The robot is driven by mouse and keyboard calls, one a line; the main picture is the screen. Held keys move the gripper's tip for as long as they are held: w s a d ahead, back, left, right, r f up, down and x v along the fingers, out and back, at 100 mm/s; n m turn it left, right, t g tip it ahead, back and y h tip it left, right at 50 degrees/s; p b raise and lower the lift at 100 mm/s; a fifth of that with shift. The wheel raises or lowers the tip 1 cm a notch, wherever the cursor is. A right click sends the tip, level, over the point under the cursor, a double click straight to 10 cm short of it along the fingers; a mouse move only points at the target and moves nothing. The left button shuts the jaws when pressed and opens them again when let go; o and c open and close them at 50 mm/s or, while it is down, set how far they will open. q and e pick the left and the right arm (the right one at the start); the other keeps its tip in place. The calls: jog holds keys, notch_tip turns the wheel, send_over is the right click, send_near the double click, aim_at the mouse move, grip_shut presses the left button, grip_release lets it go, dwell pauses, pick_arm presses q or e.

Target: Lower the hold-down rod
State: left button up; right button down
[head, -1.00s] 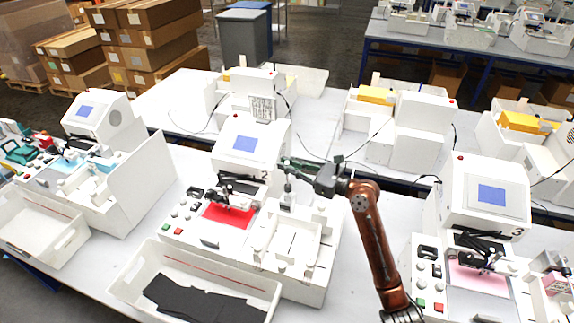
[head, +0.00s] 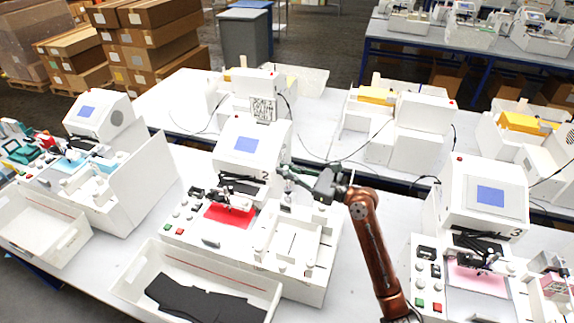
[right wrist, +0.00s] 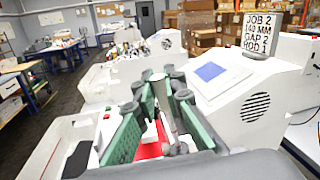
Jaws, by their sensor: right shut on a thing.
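My right gripper (head: 284,172) reaches in from the right over station 2, at the right side of its white plotter (head: 240,144). Its green fingers (right wrist: 160,88) are shut on a slim grey rod, seen between them in the right wrist view (right wrist: 166,108); this appears to be the hold-down rod. Below the fingers in the head view, a short upright part (head: 288,190) shows above the white fixture (head: 298,238). The rod's lower end is hard to make out. A red sheet (head: 224,215) lies on the bed to the left. My left gripper is not in view.
A card (right wrist: 274,36) reading JOB 2, 140 MM, GAP 2, ROD 1 stands behind the plotter. A white bin (head: 142,262) with black sheets stands in front. Similar stations flank this one, with station 3 (head: 487,193) to the right. Bare table lies between them.

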jog(key=s+a+f+n+y, duration=0.1)
jog(key=s+a+f+n, duration=0.1)
jog(key=s+n, duration=0.4)
jog(key=shift+s+a+f, duration=0.4)
jog(key=shift+f, duration=0.3)
jog(key=c, duration=2)
grip_release()
jog(key=shift+d, duration=0.1)
jog(key=v, duration=1.2)
jog(key=shift+f, duration=0.2)
jog(key=shift+w, duration=0.1)
